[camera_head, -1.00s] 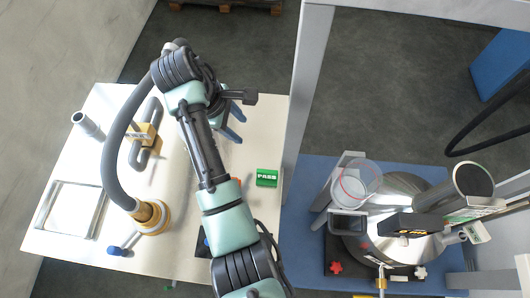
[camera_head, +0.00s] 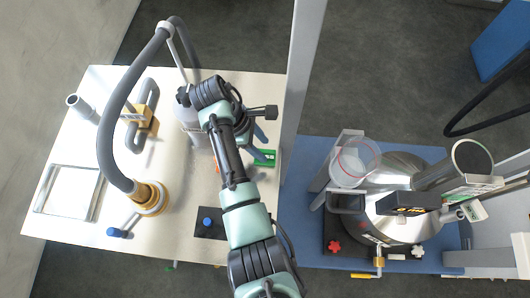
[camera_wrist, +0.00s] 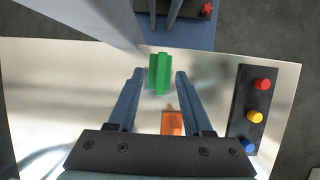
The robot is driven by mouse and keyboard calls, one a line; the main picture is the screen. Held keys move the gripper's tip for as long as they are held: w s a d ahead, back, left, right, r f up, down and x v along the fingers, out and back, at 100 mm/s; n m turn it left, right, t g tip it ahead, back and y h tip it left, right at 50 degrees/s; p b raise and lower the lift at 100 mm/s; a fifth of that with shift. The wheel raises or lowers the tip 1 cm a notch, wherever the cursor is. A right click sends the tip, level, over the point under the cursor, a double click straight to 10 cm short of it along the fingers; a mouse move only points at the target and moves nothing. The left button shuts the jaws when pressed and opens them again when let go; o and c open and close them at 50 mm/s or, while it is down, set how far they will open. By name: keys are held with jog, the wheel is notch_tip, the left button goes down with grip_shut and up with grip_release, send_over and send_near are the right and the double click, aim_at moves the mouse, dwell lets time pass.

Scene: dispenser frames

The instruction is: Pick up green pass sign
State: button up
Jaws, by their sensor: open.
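The green pass sign (camera_head: 265,158) stands near the right edge of the white table, partly hidden by my gripper in the head view. In the wrist view the green sign (camera_wrist: 159,73) lies ahead of the fingertips, roughly centred between them. My gripper (camera_wrist: 159,76) is open, with its two blue fingers apart and nothing between them touching. In the head view my gripper (camera_head: 262,146) hangs over the right part of the table, close to the sign.
An orange block (camera_wrist: 172,123) lies between the fingers' bases in the wrist view. A black panel (camera_wrist: 246,108) with red, yellow and blue buttons is to the right. A grey post (camera_head: 303,85) rises close beside the table's right edge. A hose (camera_head: 105,130) arches over the left side.

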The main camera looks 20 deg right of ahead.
aim_at(271, 154)
jog(key=shift+x, duration=1.4)
jog(key=shift+s, duration=0.1)
grip_shut()
